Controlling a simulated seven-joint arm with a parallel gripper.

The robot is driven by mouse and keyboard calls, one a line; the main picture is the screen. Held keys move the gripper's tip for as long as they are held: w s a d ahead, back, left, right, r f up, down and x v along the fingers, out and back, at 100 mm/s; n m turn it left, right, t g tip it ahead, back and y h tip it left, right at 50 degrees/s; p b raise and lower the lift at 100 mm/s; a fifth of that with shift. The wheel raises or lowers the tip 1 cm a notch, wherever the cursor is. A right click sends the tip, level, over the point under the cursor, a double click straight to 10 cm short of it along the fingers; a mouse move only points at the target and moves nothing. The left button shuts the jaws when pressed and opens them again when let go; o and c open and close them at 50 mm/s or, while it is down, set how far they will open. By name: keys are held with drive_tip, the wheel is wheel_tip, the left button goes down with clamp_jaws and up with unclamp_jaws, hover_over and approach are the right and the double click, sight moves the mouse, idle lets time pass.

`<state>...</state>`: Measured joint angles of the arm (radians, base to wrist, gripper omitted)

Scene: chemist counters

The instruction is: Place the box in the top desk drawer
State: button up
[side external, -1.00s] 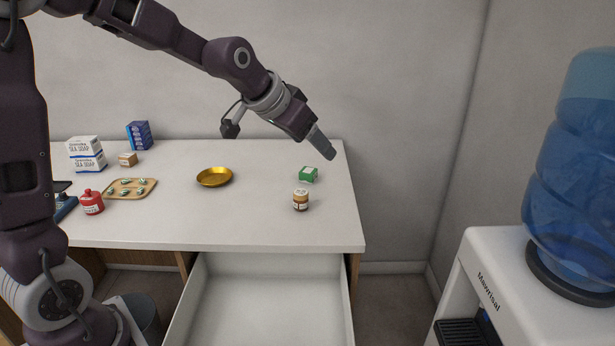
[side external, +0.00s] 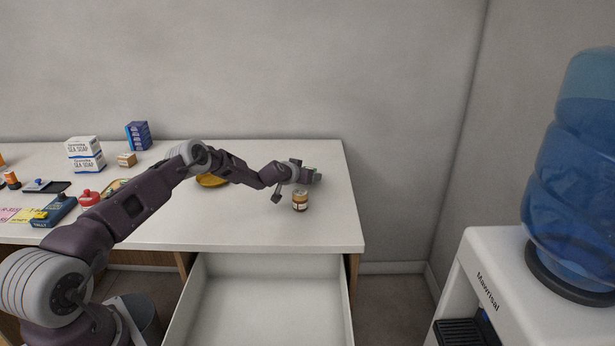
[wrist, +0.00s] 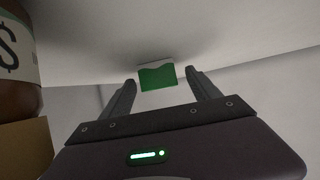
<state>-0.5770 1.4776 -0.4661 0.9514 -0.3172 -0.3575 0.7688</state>
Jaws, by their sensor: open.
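The small green and white box (side external: 317,176) is on the desk top near its right end, mostly hidden behind my gripper in the side view. In the wrist view the box (wrist: 158,78) shows between the fingertips, apparently at or just beyond them. My gripper (wrist: 160,80) is open, with a finger on each side of the box; contact cannot be told. In the side view my gripper (side external: 306,174) is low over the desk. The top desk drawer (side external: 262,305) is pulled open below the desk front, and its visible inside is empty.
A brown jar (side external: 300,200) stands close in front of my gripper and looms at left in the wrist view (wrist: 18,50). A gold dish (side external: 212,181) is partly behind my arm. Soap boxes (side external: 86,155) stand at left. A water cooler (side external: 530,285) stands at right.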

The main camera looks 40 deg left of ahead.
drive_tip(key=shift+w+a+f, duration=0.15)
drive_tip(key=shift+w+f, duration=0.1)
drive_tip(key=shift+w, duration=0.15)
